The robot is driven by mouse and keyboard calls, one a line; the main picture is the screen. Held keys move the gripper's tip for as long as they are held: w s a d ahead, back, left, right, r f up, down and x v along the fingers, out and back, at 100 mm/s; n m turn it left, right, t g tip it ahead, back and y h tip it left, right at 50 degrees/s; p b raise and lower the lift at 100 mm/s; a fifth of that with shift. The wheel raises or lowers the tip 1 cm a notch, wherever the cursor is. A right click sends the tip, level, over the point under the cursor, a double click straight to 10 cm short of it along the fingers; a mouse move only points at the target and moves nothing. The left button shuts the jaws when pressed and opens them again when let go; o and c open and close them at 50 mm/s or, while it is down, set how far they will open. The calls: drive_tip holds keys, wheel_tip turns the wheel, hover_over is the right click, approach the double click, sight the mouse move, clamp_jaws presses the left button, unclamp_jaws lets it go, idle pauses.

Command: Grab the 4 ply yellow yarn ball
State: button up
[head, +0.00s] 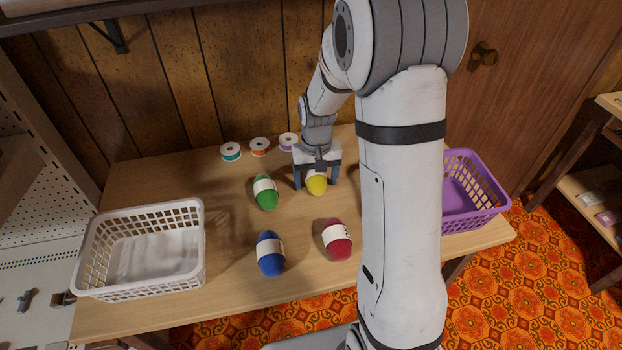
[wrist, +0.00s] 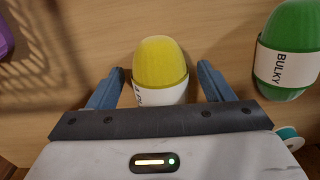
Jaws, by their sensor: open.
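The yellow yarn ball (head: 317,185) lies on the wooden table, at the back middle in the head view. In the wrist view the yellow yarn ball (wrist: 160,68) has a white label band, only partly readable. My gripper (head: 316,182) is open and low over the table, with its fingers on either side of the yellow ball. In the wrist view my gripper (wrist: 160,82) shows a gap between each blue finger and the ball.
A green ball (head: 265,192) labelled BULKY, a blue ball (head: 270,254) and a red ball (head: 336,240) lie nearby. Thread spools (head: 259,147) stand behind. A white basket (head: 203,250) is at left, a purple basket (head: 480,222) at right, partly behind my arm.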

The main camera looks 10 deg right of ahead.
drive_tip(key=shift+f, duration=0.25)
drive_tip(key=shift+c, duration=0.4)
drive_tip(key=c, duration=1)
drive_tip(key=shift+o, duration=0.2)
drive_tip(key=shift+r, duration=0.1)
